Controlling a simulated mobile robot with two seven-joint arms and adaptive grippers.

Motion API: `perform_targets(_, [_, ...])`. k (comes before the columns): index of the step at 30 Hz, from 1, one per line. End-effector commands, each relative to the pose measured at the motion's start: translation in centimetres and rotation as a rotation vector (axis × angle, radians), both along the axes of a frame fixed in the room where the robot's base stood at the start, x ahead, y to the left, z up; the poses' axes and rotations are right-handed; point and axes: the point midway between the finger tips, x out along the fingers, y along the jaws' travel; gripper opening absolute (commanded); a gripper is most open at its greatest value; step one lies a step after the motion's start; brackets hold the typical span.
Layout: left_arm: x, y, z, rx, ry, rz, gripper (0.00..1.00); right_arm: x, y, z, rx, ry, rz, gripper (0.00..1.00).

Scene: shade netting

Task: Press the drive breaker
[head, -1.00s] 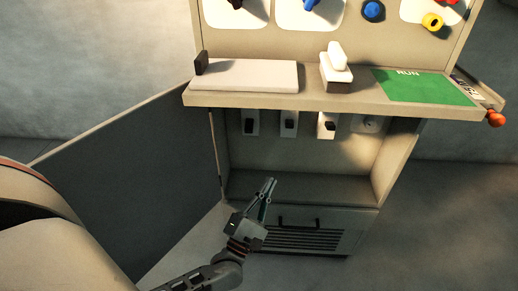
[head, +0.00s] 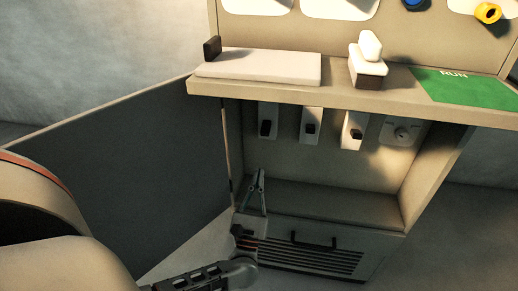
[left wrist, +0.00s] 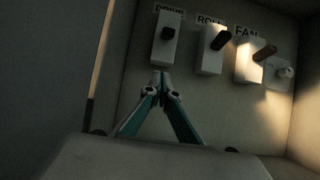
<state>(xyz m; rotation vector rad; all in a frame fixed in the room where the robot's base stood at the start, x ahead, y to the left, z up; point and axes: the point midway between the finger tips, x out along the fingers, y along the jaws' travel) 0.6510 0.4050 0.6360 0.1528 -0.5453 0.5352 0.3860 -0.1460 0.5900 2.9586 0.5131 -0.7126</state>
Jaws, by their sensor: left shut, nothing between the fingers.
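The drive breaker (head: 268,121) is the leftmost of three white breakers under the shelf in the head view, with a dark lever. In the left wrist view the drive breaker (left wrist: 164,50) sits under a partly visible label, just ahead of the fingertips. My left gripper (head: 258,173) is shut and empty, pointing up, below the drive breaker in the head view. In the left wrist view the tips of my left gripper (left wrist: 160,82) lie just under the breaker's lower edge in the picture; contact cannot be told. My right gripper is not in view.
The roll breaker (head: 312,122) and fan breaker (head: 353,130) stand to the right, then a round knob plate (head: 402,133). The shelf (head: 340,97) overhangs the recess. An open dark door (head: 125,170) is at left; a vented drawer with handle (head: 312,241) is below.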

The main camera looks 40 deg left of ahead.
Motion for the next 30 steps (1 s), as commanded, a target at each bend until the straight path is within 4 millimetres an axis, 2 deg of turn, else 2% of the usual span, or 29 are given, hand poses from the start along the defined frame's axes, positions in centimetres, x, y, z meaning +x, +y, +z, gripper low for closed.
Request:
perform_targets(1, [0.7,0.4,0.8,0.001,-0.005,0.001,0.00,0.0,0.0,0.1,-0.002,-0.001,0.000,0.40])
perform_targets(12, [5.9,3.6,4.5,0.002,-0.002,0.001,0.00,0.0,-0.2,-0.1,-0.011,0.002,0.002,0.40])
perform_targets(15, [5.5,3.3,6.3,-0.001,-0.007,0.000,0.00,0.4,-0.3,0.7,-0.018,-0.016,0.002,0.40])
perform_targets(19, [5.0,3.1,7.6,-0.001,-0.005,0.000,0.00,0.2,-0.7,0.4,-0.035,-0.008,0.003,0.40])
perform_targets(24, [4.8,3.0,8.1,0.000,-0.001,0.001,0.00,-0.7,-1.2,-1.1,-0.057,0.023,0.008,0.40])
perform_targets(30, [4.7,2.9,8.1,0.000,0.001,0.001,0.00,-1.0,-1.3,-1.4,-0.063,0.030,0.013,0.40])
